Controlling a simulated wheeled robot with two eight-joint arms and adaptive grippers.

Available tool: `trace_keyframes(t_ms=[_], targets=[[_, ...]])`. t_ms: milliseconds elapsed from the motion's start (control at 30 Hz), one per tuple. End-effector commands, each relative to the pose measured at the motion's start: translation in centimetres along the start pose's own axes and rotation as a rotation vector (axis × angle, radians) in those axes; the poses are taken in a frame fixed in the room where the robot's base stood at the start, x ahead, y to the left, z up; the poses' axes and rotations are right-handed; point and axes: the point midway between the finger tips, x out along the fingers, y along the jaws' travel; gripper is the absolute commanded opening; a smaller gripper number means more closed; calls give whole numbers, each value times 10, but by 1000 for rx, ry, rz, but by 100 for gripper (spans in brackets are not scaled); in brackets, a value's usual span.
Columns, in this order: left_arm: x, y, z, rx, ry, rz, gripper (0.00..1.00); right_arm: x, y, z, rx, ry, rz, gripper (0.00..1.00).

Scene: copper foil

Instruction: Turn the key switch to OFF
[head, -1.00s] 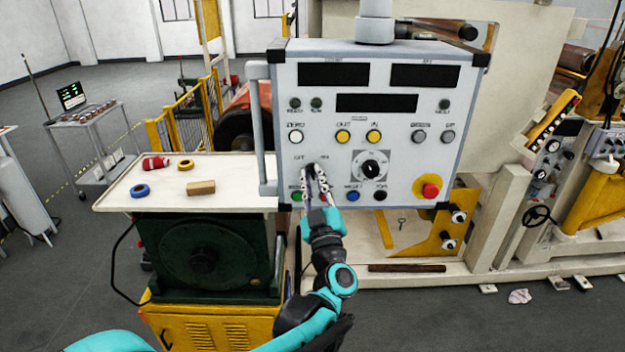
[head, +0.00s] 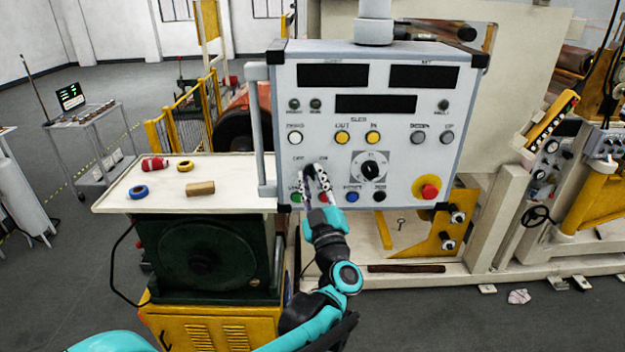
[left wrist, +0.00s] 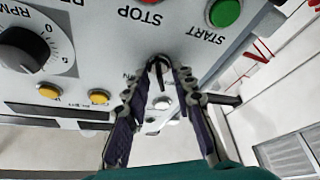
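The grey control panel (head: 300,110) faces me in the head view. My left gripper (head: 315,172) is against the lower left of the panel. The ON label (left wrist: 128,77) is partly covered by a finger. My right gripper is not in view.
The green START button (left wrist: 225,12) and red STOP button lie close to the fingers. A black RPM dial (head: 369,172) and red emergency knob (head: 430,191) are further right. The panel's side handle (head: 259,130) is left. A table (head: 240,200) with tape rolls stands left.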

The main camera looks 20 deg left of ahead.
Motion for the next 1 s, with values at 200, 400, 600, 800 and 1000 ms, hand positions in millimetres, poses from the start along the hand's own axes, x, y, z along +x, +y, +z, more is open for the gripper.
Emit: trace_keyframes(t_ms=[200, 400, 600, 800, 1000], targets=[[-4, 0, 0, -1, -1, 1, 25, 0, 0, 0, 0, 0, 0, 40], [-34, 0, 1, -1, -2, 2, 25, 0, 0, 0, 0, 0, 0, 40], [-79, 1, 1, -3, -3, 4, 25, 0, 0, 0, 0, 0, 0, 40], [-110, 1, 1, -1, -2, 2, 25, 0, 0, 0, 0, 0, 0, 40], [-120, 0, 1, 0, -1, 0, 25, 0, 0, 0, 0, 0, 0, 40]])
